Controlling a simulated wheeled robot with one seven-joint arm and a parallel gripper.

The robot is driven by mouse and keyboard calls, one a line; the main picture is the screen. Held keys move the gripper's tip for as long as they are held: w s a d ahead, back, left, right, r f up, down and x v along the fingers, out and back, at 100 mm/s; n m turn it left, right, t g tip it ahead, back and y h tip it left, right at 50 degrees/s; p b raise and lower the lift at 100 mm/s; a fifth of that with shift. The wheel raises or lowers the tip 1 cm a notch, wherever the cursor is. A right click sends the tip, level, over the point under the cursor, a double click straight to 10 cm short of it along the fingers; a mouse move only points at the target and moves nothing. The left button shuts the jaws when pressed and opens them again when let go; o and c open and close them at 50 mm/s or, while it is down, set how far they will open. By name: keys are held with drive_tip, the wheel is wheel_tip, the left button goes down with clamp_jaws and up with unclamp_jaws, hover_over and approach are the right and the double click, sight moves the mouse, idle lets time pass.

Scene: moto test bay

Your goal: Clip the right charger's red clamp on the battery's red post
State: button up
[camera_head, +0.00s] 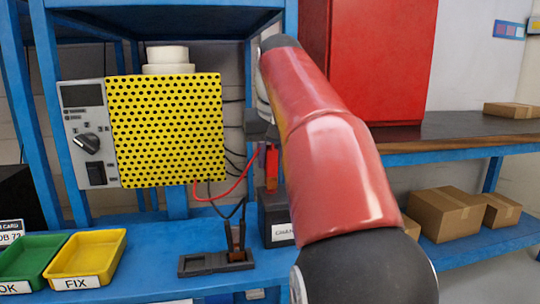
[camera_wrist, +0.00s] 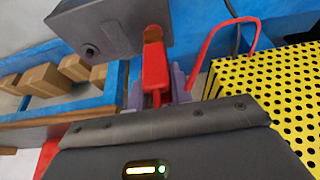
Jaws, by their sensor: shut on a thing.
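My gripper (camera_head: 264,135) is shut on the red clamp (camera_head: 271,168), which hangs with its brownish jaw end downward. In the wrist view my gripper (camera_wrist: 157,92) holds the red clamp (camera_wrist: 154,62) between its grey fingers. A red lead (camera_head: 232,190) runs from the yellow perforated charger (camera_head: 165,130) toward the clamp. A dark box with a white label (camera_head: 276,214) stands below the clamp, partly hidden by my arm. In the wrist view a dark grey box (camera_wrist: 112,22) with a round knob is close to the clamp's tip; I cannot tell if they touch. I cannot make out a red post.
A black clamp (camera_head: 236,238) stands in a dark holder (camera_head: 190,265) on the blue bench. Green (camera_head: 30,262) and yellow (camera_head: 88,258) trays are at the left. Cardboard boxes (camera_head: 446,212) sit on the right shelf. A red cabinet (camera_head: 380,60) stands behind my arm.

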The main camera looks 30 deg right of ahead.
drive_tip(key=shift+f, duration=0.35)
drive_tip(key=o, duration=1)
drive_tip(key=p+v, duration=0.1)
drive_tip(key=v, duration=0.6)
drive_tip(key=shift+s+r, duration=0.25)
drive_tip(key=shift+r, duration=0.1)
